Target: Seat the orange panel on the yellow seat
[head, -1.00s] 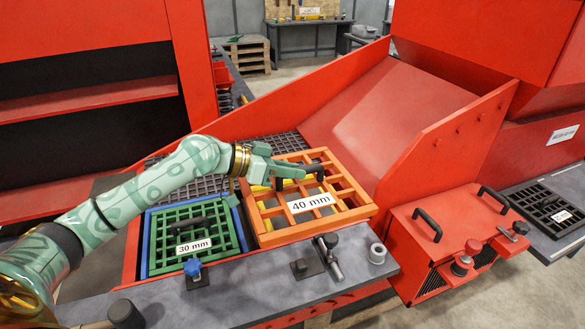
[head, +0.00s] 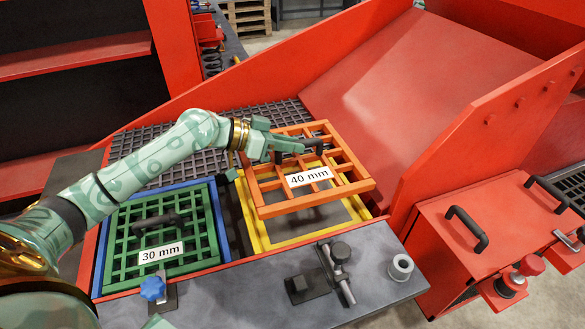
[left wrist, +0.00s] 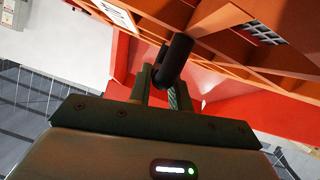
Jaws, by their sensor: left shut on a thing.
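The orange panel (head: 342,188) is a square grid with a 40 mm label and a black handle (head: 312,145). My left gripper (head: 294,148) is shut on that handle and holds the panel above the yellow seat, slightly tilted. The yellow seat (head: 300,239) is a square frame in the deck, with its near and right edges showing and its far part covered by the panel. In the left wrist view the fingers close around the black handle (left wrist: 174,58), with the orange grid (left wrist: 225,45) beyond. My right gripper is not seen.
A green 30 mm panel (head: 190,238) lies in a blue frame (head: 98,262) to the left. A grey ledge with a blue knob (head: 152,288), a black clamp (head: 340,252) and a grey ring (head: 400,266) runs along the front. A red sloped chute (head: 390,90) rises behind right.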

